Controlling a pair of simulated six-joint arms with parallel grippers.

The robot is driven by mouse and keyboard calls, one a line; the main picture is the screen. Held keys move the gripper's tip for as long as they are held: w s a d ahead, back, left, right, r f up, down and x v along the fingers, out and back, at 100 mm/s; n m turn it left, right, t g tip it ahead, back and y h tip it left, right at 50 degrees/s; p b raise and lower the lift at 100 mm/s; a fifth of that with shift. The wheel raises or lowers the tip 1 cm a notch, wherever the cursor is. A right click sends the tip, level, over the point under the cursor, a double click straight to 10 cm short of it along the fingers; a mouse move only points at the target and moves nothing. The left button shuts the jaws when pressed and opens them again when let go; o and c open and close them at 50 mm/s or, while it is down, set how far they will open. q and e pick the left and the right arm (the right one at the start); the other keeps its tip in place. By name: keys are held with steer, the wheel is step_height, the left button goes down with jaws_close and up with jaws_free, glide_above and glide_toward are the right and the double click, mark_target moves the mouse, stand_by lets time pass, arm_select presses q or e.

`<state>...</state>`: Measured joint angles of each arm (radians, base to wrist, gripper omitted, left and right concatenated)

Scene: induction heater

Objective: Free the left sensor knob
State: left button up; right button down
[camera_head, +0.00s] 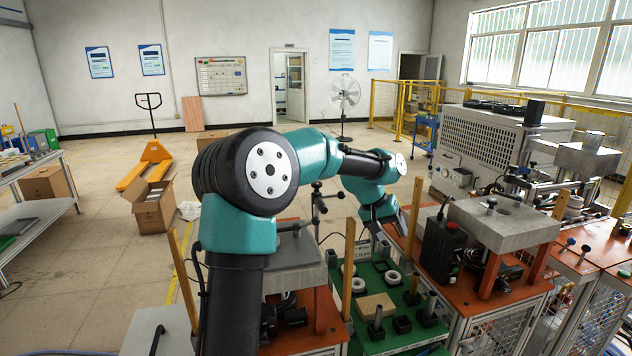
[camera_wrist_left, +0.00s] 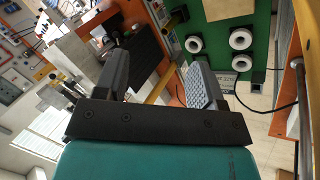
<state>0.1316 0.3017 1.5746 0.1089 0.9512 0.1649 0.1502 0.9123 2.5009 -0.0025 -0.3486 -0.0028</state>
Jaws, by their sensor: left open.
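My left arm comes in from the lower left of the head view and arches over the bench. Its gripper (camera_head: 385,225) points down beyond the green board, partly hidden by the wrist. In the left wrist view its two fingers (camera_wrist_left: 158,80) stand wide apart with nothing between them. A dark post with small knob-like ends (camera_head: 317,198) stands behind the left machine, left of the gripper and apart from it. I cannot tell whether it carries the left sensor knob. My forearm hides part of the left machine. My right gripper is in neither view.
A green board (camera_head: 372,275) holds white rings (camera_head: 393,278), a tan block (camera_head: 375,305) and black sockets; the rings also show in the wrist view (camera_wrist_left: 241,39). Wooden posts (camera_head: 349,265) flank it. A black box (camera_head: 441,248) and grey-topped machine (camera_head: 500,222) stand right.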

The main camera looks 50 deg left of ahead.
mark_target(316, 183)
arm_select(q)
steer(key=s+a+r+y, duration=0.2)
steer(key=s+a+r, duration=0.3)
steer(key=a+r, duration=0.6)
steer(key=s+a+r+m+y, duration=0.1)
steer(key=s+a+r+y, duration=0.2)
steer(key=a+r, duration=0.9)
steer(key=shift+s+r+y, duration=0.3)
steer(key=shift+s+r, duration=0.2)
steer(key=shift+s, duration=0.45)
steer(key=shift+a+f, duration=0.1)
steer(key=shift+f, duration=0.05)
steer(key=shift+t, duration=0.3)
steer(key=x, duration=1.7)
steer(key=shift+a+f, duration=0.1)
steer(key=shift+c, duration=0.3)
steer(key=c, duration=0.9)
steer(key=shift+o, duration=0.2)
